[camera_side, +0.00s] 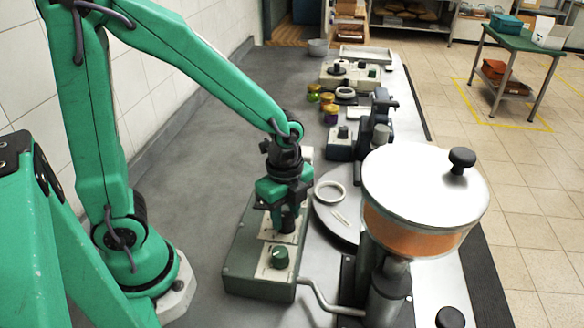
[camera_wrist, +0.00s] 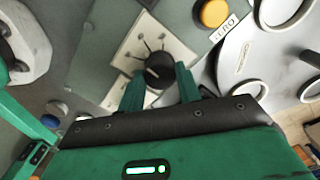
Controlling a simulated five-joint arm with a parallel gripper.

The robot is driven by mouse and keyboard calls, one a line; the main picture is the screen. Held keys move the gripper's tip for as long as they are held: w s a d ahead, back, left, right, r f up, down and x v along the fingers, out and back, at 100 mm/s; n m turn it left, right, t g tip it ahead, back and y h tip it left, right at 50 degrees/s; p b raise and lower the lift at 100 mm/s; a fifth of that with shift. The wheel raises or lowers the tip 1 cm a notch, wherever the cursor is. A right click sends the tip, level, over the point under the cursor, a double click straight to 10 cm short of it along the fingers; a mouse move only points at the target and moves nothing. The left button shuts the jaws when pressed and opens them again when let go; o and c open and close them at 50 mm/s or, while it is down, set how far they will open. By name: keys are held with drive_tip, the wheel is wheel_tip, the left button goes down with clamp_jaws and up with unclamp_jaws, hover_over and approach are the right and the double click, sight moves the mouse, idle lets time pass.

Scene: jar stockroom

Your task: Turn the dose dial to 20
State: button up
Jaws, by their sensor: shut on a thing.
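A black dial knob (camera_wrist: 157,74) with a light pointer line sits on a white scale plate (camera_wrist: 138,50) with several radiating marks. The numbers on it are too small to read. The plate is on a grey-green control box (camera_side: 255,278). My gripper (camera_wrist: 160,80) points down with its two green fingers on either side of the knob, shut on it. In the side view my gripper (camera_side: 287,222) is over the rear part of the box and hides most of that dial. A green knob (camera_side: 280,257) is on a second white plate at the box's front.
A yellow button (camera_wrist: 213,13) beside a ZERO label is near the dial. A round silver plate with a white ring (camera_side: 329,191) and a large lidded hopper (camera_side: 420,190) stand right of the box. Jars and other devices are behind. The bench left is clear.

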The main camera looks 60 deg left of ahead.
sight(286, 217)
drive_tip(key=n, duration=1.2)
drive_tip(key=shift+r+n, duration=0.1)
drive_tip(key=shift+n, duration=0.3)
drive_tip(key=o, duration=1)
drive_tip(key=shift+r, duration=3.85)
drive_tip(key=shift+r, duration=0.1)
